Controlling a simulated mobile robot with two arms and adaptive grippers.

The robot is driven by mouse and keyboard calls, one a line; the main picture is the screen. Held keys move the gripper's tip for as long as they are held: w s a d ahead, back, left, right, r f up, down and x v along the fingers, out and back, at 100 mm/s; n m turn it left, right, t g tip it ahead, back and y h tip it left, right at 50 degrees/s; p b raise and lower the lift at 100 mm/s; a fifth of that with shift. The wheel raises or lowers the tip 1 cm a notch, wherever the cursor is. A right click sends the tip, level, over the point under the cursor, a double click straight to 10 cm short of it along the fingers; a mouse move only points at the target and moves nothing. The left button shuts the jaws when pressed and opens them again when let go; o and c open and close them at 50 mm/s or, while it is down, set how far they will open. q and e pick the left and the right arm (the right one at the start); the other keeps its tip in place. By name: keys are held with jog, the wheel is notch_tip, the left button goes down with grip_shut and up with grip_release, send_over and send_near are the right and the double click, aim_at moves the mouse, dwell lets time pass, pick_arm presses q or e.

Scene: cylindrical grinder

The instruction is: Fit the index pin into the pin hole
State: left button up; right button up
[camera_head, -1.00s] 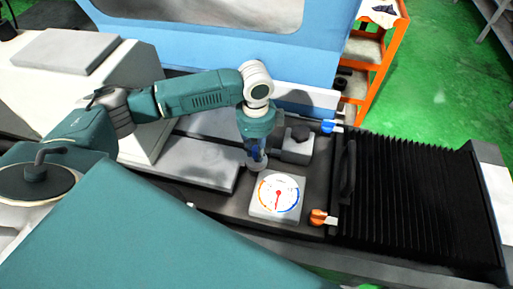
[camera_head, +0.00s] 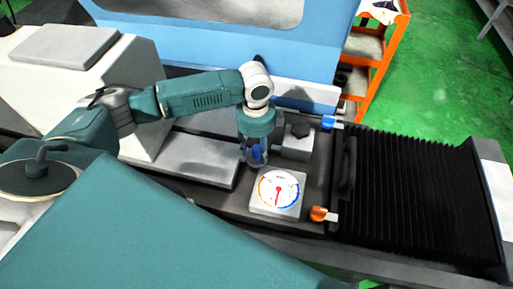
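My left gripper (camera_head: 256,162) points down just behind the white dial plate, beside the grey block. A small blue piece (camera_head: 257,152) shows between its fingers; it may be the index pin. The fingers stand around it, but I cannot tell whether they press on it. The tip of the piece and the pin hole cannot be made out. My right gripper is not in view.
The dial plate (camera_head: 263,206) has a red needle. A grey block (camera_head: 297,153) with a black knob stands right of my gripper. A blue-handled lever (camera_head: 328,122) and an orange-handled lever (camera_head: 319,214) stand near the black bellows (camera_head: 415,195).

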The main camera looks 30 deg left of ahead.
pick_arm(q)
notch_tip(320, 180, up, 12)
dwell(0.6)
dwell(0.4)
